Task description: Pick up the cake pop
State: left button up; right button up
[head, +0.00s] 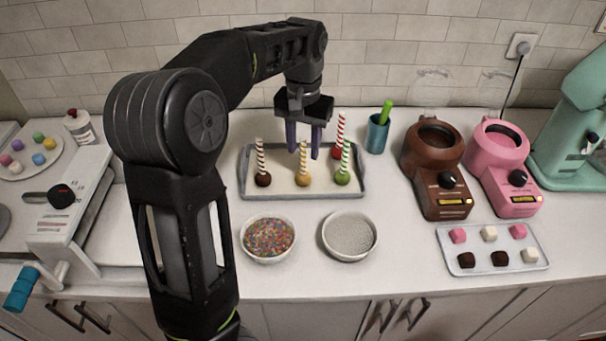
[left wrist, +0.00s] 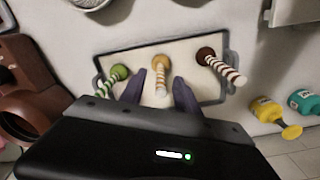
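Cake pops with striped sticks stand in a grey-rimmed tray (head: 247,172). The brown one (head: 263,180) is at left, the yellow one (head: 303,178) in the middle, the green one (head: 343,178) at right. A red-striped one (head: 339,130) stands behind the green one. My left gripper (head: 304,150) points down over the tray and is open. In the left wrist view its fingers (left wrist: 160,92) appear either side of the yellow pop's stick (left wrist: 161,82), with gaps; I cannot tell their exact height. My right gripper is out of view.
A sprinkle bowl (head: 268,238) and a pale bowl (head: 349,235) stand in front of the tray. A teal cup (head: 377,134), a brown melter (head: 436,170) and a pink melter (head: 497,165) are to the right. A white tray (head: 485,268) holds several small cubes.

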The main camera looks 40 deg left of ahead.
aim_at(303, 174)
pick_arm(q)
notch_tip(303, 174, down, 4)
jog(key=shift+a+r, duration=0.1)
jog(key=shift+r, duration=0.05)
jog(key=shift+c, duration=0.2)
dwell(0.4)
grip_shut()
dwell(1.1)
